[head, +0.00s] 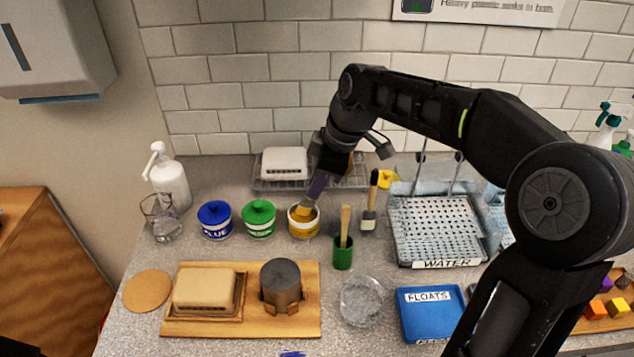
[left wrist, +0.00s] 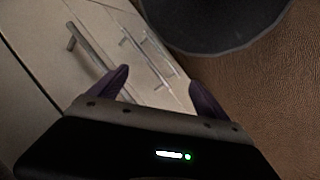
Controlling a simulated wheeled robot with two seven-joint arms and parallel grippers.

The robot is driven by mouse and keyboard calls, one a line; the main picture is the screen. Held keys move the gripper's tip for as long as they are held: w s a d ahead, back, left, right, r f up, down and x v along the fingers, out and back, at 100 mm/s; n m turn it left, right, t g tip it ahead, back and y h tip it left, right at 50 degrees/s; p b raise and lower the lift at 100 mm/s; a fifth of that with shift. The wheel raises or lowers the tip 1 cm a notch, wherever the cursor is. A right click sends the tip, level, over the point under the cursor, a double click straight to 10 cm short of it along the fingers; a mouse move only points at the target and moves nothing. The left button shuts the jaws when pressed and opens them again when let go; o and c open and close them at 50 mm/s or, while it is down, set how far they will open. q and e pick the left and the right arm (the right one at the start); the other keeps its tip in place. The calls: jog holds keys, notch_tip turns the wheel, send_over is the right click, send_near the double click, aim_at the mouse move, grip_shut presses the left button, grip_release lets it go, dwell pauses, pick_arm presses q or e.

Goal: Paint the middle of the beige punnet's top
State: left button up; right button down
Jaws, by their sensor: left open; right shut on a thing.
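The beige punnet (head: 205,286) sits upside down or flat-topped in a wooden frame on the wooden board (head: 250,328); its top looks plain beige. My right gripper (head: 318,186) is shut on a paintbrush (head: 306,208), whose tip is at the mouth of the open yellow paint pot (head: 303,228). How deep the bristles reach is hard to tell. My left gripper (left wrist: 160,92) is open and empty in the left wrist view, away from the worktop objects, facing cabinet drawers.
A green brush cup (head: 343,256), glass bowl (head: 362,301), grey cylinder (head: 281,283) and blue tray (head: 431,313) stand nearer. A yellow lid (head: 387,179) lies behind.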

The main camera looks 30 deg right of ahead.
jog(key=shift+r+p, duration=2.05)
jog(key=shift+r, duration=1.15)
